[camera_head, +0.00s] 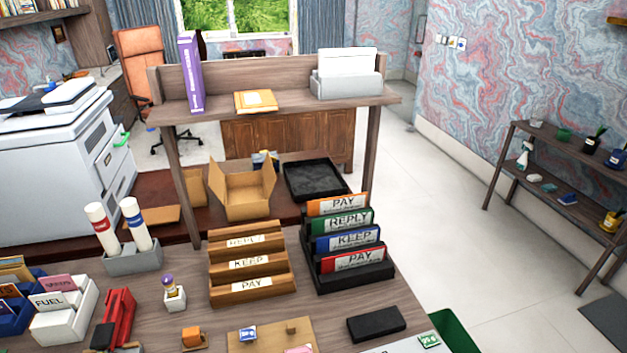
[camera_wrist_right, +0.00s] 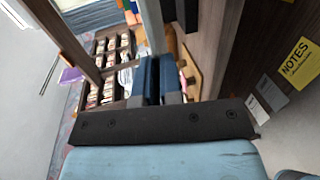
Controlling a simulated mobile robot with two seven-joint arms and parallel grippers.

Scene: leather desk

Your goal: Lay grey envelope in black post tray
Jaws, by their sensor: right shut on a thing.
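An empty, shallow black tray (camera_head: 315,194) lies at the back of the desk in the head view, right of an open cardboard box. My right gripper (camera_wrist_right: 159,78) shows only in the right wrist view. Its two blue-grey fingers are close together on a thin, pale grey strip (camera_wrist_right: 152,25), which looks like the grey envelope seen almost edge-on. Its full outline is not visible. The head view shows neither gripper and no grey envelope that I can make out. The wrist view does not show how the envelope sits relative to the tray.
The open cardboard box (camera_head: 243,200) stands beside the tray, under a raised wooden shelf (camera_head: 300,104). A black sorter (camera_head: 352,280) with labelled folders and a wooden stepped sorter (camera_head: 247,275) stand in front. A yellow NOTES pad (camera_wrist_right: 300,63) shows in the wrist view.

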